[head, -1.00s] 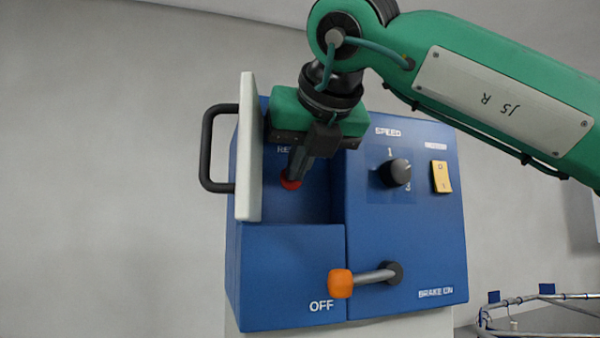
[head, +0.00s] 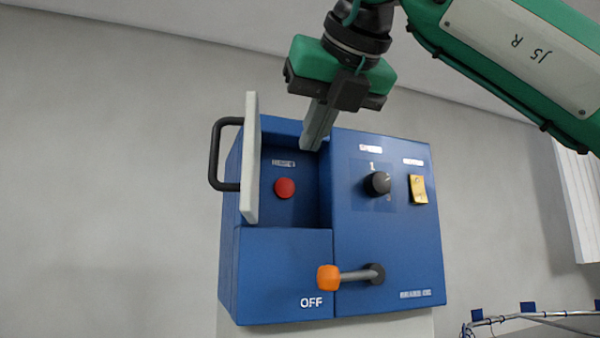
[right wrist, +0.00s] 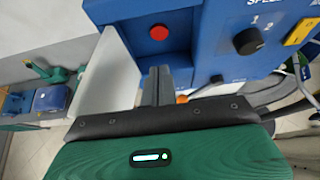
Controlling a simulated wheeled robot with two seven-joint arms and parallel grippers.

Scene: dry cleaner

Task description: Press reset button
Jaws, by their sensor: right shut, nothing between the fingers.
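The red reset button (head: 285,188) sits in a recess at the upper left of the blue control box (head: 385,235). The white cover (head: 251,160) with a black handle (head: 216,155) stands swung open at the recess's left side. My right gripper (head: 312,142) is shut and empty, above and right of the button and apart from it. In the right wrist view the button (right wrist: 159,32) shows beyond the shut fingers (right wrist: 157,75), with a gap between. My left gripper is not in view.
The box also bears a black speed knob (head: 377,183), a yellow switch (head: 418,189) and an orange-tipped lever (head: 329,277) sticking out by the OFF label. A metal rail with blue tags (head: 528,308) is at the lower right. The grey wall left of the box is clear.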

